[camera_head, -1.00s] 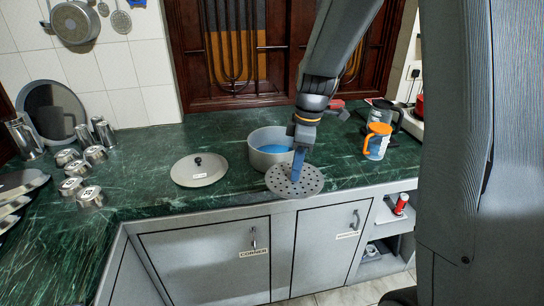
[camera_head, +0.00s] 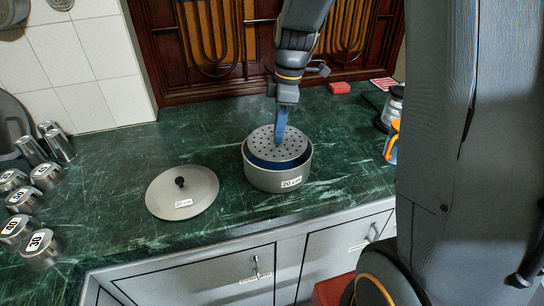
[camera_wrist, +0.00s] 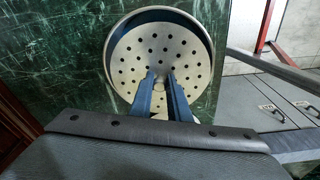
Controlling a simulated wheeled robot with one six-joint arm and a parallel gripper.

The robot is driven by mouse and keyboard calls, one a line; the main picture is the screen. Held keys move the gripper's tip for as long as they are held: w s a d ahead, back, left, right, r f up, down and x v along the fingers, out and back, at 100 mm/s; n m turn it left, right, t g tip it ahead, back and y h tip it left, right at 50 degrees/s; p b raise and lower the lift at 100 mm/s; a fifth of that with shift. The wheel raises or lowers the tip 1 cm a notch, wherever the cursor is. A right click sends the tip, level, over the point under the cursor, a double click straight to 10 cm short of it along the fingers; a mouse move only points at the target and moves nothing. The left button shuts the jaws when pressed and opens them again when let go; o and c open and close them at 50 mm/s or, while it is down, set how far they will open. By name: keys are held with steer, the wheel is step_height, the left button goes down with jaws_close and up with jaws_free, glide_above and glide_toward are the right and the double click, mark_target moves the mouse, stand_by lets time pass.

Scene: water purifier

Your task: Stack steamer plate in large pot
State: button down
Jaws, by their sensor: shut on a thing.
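The steamer plate (camera_head: 275,144) is a round grey disc with many holes. My gripper (camera_head: 281,128) is shut on it near its middle, where a small knob shows between the blue fingers in the wrist view (camera_wrist: 160,86). The large pot (camera_head: 278,178) is a grey round pot labelled 20 cm on the counter. The plate is over the pot's mouth, inside or just at the rim, slightly tilted, with blue showing below its near edge. In the wrist view, the plate (camera_wrist: 150,50) covers most of the pot's opening. I cannot tell whether it touches the bottom.
A grey lid (camera_head: 184,193) with a black knob lies left of the pot on the green counter (camera_head: 110,180). Several metal canisters (camera_head: 24,200) stand at the far left. An orange-handled jug (camera_head: 391,145) stands at the right. A red block (camera_head: 340,88) lies behind.

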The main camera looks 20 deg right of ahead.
steer(key=shift+w+f, duration=0.15)
steer(key=shift+f, duration=0.25)
step_height(320, 180, down, 9)
steer(key=shift+f+p, duration=0.1)
steer(key=shift+p, duration=0.85)
steer(key=shift+f, duration=0.1)
steer(key=shift+f, duration=0.25)
steer(key=c, duration=1.7)
jaws_free()
steer(key=shift+o, duration=0.2)
